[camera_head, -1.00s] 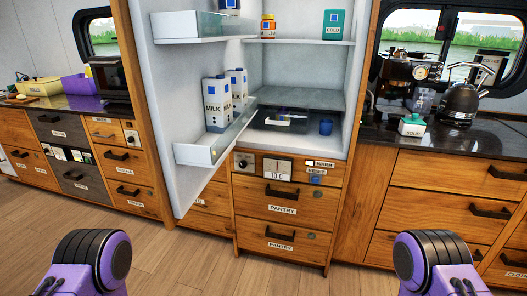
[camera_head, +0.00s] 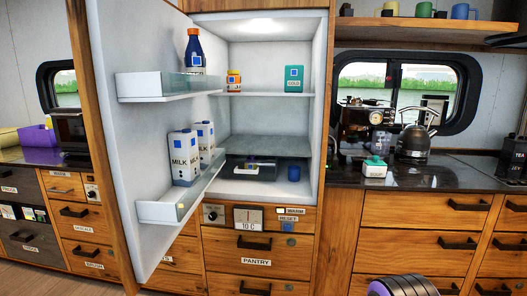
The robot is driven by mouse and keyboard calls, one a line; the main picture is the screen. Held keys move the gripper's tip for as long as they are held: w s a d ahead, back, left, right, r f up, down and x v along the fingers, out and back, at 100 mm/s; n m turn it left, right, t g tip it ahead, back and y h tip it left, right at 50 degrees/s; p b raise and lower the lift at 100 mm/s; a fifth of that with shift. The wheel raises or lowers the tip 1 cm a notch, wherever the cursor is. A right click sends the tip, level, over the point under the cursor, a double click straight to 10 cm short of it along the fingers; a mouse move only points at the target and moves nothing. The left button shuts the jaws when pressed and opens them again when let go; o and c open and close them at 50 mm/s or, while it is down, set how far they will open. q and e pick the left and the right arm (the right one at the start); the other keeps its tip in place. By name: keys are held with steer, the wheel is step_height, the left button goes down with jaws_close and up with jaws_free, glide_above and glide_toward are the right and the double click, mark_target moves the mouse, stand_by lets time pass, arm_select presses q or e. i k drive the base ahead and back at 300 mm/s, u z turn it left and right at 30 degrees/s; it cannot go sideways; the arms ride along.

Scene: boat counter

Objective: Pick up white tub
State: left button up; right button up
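A small white tub (camera_head: 375,170) with a green lid stands upright on the dark counter, just right of the open fridge and in front of the coffee machine. Its front label is too small to read for sure. Neither of my grippers shows. Only a purple and black part of my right arm is visible at the bottom right, well below the tub.
The fridge door (camera_head: 150,60) hangs open to the left, with milk cartons (camera_head: 183,157) on its shelf. A coffee machine (camera_head: 362,128) and a dark kettle (camera_head: 414,143) stand behind the tub. The counter (camera_head: 455,178) to its right is clear.

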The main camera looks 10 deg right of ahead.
mark_target(368, 171)
steer(key=z, duration=2.1)
steer(key=i, duration=2.6)
steer(key=u, duration=0.25)
